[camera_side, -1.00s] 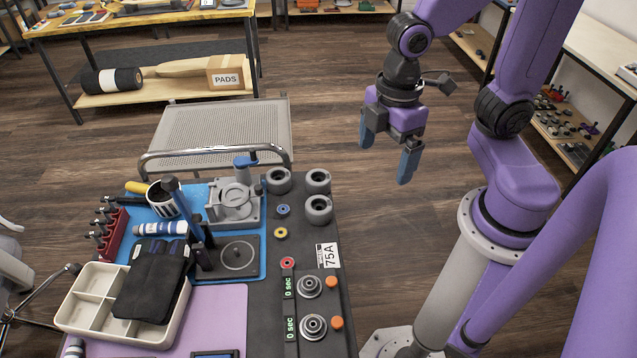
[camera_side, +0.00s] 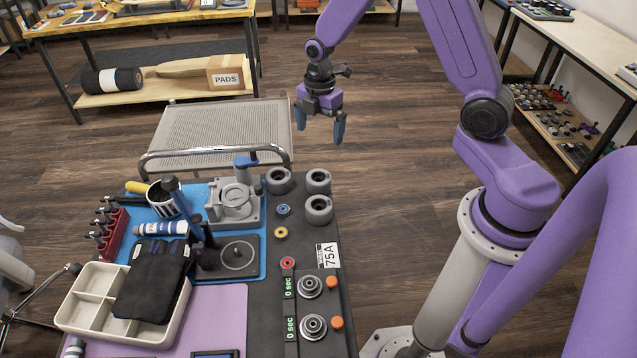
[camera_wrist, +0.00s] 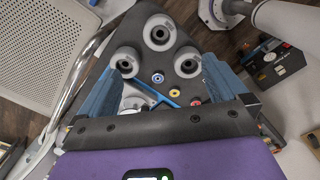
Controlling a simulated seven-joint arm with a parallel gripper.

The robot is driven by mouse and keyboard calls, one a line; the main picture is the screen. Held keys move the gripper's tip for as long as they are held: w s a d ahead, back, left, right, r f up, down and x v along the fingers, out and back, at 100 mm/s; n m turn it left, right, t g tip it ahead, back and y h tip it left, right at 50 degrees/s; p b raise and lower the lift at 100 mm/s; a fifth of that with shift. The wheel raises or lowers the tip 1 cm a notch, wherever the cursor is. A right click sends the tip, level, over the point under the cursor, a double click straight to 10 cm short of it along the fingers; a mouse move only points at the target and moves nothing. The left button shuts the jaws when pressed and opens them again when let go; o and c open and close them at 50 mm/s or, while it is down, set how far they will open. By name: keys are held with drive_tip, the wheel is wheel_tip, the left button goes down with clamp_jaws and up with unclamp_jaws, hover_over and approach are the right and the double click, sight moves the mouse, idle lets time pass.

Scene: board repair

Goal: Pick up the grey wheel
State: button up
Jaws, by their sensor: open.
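Three grey wheels stand close together at the far right corner of the cart top. In the side view they are the left wheel (camera_side: 279,180), the upper right wheel (camera_side: 317,181) and the lower right wheel (camera_side: 319,209). The wrist view shows all three: one at the top (camera_wrist: 159,32), one at the left (camera_wrist: 127,62) and one at the right (camera_wrist: 187,64). My gripper (camera_side: 319,129) is open and empty. It hangs in the air above and beyond the wheels, pointing down. In the wrist view its blue fingers (camera_wrist: 168,82) show on either side below the wheels.
Small blue (camera_side: 283,210), yellow (camera_side: 280,233) and red (camera_side: 288,263) bearings lie near the wheels. A grey press fixture (camera_side: 234,205) stands left of them on a blue mat. A metal rail (camera_side: 215,150) runs along the cart's far edge.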

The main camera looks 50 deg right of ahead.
hover_over(318, 178)
drive_tip(key=f, duration=1.1)
drive_tip(key=shift+s+a, duration=0.15)
drive_tip(key=shift+s, duration=0.25)
drive_tip(key=shift+a+f, duration=0.2)
drive_tip(key=shift+f, duration=2.85)
drive_tip(key=shift+c, duration=0.3)
drive_tip(key=c, duration=1.1)
drive_tip(key=shift+o, duration=0.2)
drive_tip(key=shift+r, duration=0.2)
